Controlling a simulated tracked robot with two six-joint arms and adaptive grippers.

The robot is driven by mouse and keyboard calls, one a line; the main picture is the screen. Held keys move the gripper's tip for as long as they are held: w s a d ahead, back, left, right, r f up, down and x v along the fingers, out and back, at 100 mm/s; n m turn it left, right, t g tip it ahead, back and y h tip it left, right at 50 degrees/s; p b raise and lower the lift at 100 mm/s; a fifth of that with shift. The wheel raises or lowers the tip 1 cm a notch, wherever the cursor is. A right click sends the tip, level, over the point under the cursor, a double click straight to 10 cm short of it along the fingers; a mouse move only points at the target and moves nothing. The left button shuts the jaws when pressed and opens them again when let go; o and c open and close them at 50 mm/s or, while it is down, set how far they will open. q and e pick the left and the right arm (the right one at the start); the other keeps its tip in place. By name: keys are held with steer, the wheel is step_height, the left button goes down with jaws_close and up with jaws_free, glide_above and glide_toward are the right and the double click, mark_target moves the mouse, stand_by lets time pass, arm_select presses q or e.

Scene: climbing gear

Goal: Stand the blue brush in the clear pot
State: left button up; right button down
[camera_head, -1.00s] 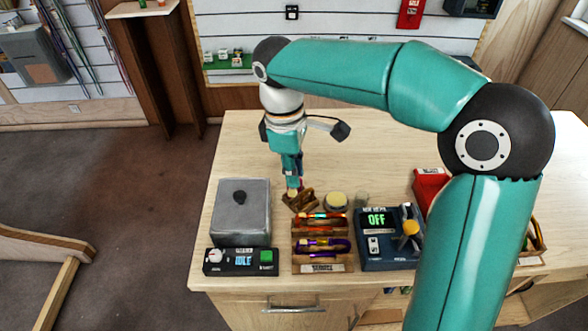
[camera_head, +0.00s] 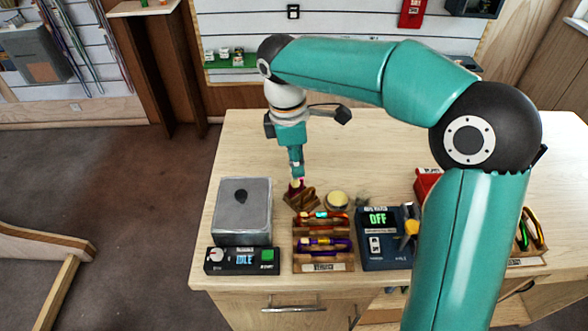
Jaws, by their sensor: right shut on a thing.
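My right gripper (camera_head: 296,172) is shut just above a small wooden block (camera_head: 303,200) at the middle of the bench. A slim bluish thing at its tips looks like the blue brush; it is tiny and mostly hidden by the fingers. A small pink or dark red thing shows at the block, just under the tips. I cannot tell whether the held thing touches the block. The clear pot (camera_head: 362,200) stands to the right, past a round cream-topped tin (camera_head: 337,200); it is faint and looks empty. My left gripper is out of view.
A grey box (camera_head: 242,204) and a panel reading IDLE (camera_head: 242,261) stand at the left. A wooden rack (camera_head: 322,267) with coloured gear is in front, beside a blue device reading OFF (camera_head: 385,250). A red bin (camera_head: 426,182) is at the right. The back of the bench is clear.

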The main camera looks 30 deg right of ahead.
steer(key=s+d+f+m+b, duration=0.1)
steer(key=d+f, duration=0.3)
steer(key=d, duration=0.5)
steer(key=s+d+f+m+b, duration=0.2)
steer(key=s+d+f+b, duration=0.1)
steer(key=d, duration=0.5)
step_height(320, 180, down, 2)
steer(key=shift+s+d+f, duration=0.15)
steer(key=shift+s+d, duration=0.25)
steer(key=shift+s, duration=0.45)
steer(key=shift+f+b, duration=0.25)
steer(key=shift+b, duration=0.05)
steer(key=shift+f+b, duration=0.6)
steer(key=shift+f, duration=0.25)
steer(key=shift+f, duration=0.15)
steer(key=shift+f+b, duration=0.55)
steer(key=shift+f, duration=0.15)
